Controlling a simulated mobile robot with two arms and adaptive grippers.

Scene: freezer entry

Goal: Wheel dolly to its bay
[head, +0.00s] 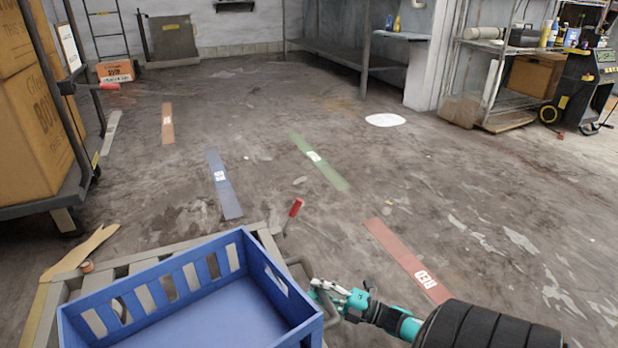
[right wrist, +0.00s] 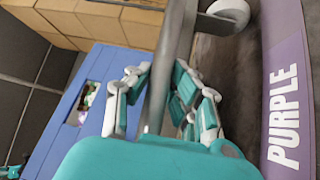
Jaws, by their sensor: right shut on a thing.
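The dolly (head: 268,243) is a grey slatted frame at the bottom of the head view, carrying an empty-looking blue crate (head: 205,310). A red-tipped lever (head: 295,209) stands up at its far corner. My right gripper (head: 325,292) is shut on the dolly's grey handle bar, beside the crate's right side. In the right wrist view the fingers (right wrist: 165,100) close around this bar (right wrist: 165,65). A caster wheel (right wrist: 228,12) shows past the bar, near a purple floor strip (right wrist: 287,110) marked PURPLE. My left gripper is not in view.
Floor strips lie ahead: red (head: 408,260), green (head: 318,160), blue (head: 223,183), orange (head: 167,123) and pale grey (head: 110,132). A cart with cartons (head: 30,110) stands left. A wire shelf (head: 510,75) stands right. The middle floor is open, with a white patch (head: 385,120).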

